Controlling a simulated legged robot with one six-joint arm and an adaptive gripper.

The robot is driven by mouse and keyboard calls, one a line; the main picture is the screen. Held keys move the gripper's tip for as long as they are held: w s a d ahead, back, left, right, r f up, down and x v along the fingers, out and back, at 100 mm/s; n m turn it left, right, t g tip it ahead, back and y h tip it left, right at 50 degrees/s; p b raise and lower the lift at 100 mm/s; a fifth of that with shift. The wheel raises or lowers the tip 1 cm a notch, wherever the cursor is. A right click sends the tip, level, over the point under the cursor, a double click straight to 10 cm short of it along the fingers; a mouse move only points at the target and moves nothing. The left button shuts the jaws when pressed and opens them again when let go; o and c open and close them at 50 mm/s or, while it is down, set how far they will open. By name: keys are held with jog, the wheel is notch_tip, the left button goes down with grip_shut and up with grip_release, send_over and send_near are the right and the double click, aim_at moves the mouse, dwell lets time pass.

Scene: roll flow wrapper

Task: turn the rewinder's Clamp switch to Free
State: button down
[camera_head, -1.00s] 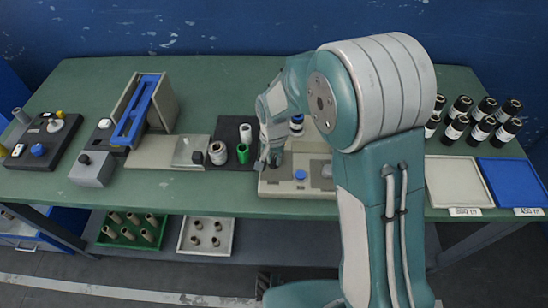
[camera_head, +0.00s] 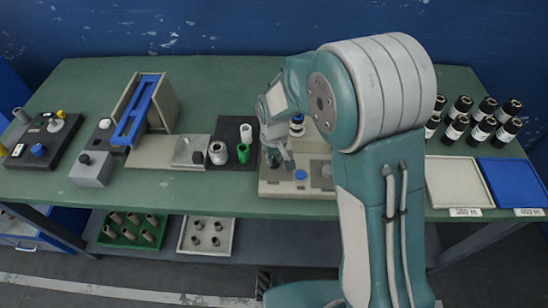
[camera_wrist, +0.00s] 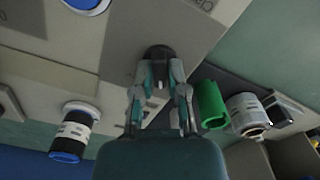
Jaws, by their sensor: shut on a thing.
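The rewinder (camera_head: 274,188) is a beige-grey base near the front edge of the bench, with a blue button (camera_head: 300,175) on top. My gripper (camera_head: 282,162) reaches down at its left part. In the wrist view my gripper (camera_wrist: 159,88) has both fingers closed about a dark round knob, the Clamp switch (camera_wrist: 158,53), on a grey panel. Part of a label starting "Cla" (camera_wrist: 203,3) shows beside it. The knob's pointer and the Free mark cannot be made out. In the head view my fingers hide the knob.
A blue-capped roll (camera_wrist: 70,140) is on the rewinder's far side. Black rolls (camera_head: 470,120) and trays (camera_head: 455,187) are at the right.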

jog(key=shift+w+n, duration=0.1)
jog(key=shift+n, duration=0.2)
jog(key=c, duration=0.7)
grip_release()
jog(key=shift+a, duration=0.1)
jog(key=shift+o, duration=0.2)
jog(key=shift+r, duration=0.1)
notch_tip(320, 180, up, 12)
